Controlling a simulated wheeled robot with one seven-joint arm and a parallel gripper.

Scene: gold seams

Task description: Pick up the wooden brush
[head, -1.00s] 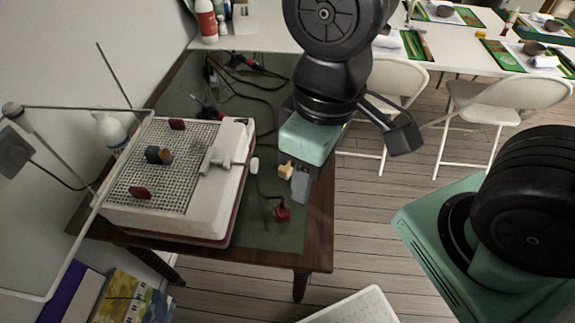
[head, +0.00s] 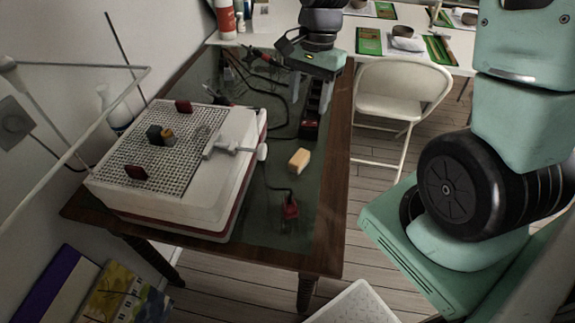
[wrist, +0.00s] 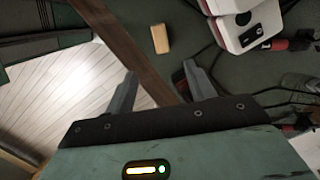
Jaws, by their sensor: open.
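A small tan, block-shaped wooden piece (head: 299,160) lies on the dark green table top, right of the white machine. It looks like the wooden brush, but I see no bristles. It also shows in the wrist view (wrist: 161,38), beyond and roughly between my fingertips, not touched. My gripper (head: 311,93) is open and empty over the far part of the table, farther back than the piece. In the wrist view my gripper's two fingers (wrist: 160,70) are spread apart.
A white machine with a grid top (head: 190,150) fills the table's left side. A dark power strip (head: 312,115) and cables lie below my gripper. A red-handled tool (head: 289,207) lies nearer. A folding chair (head: 400,100) stands right of the table. Table top around the tan piece is mostly clear.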

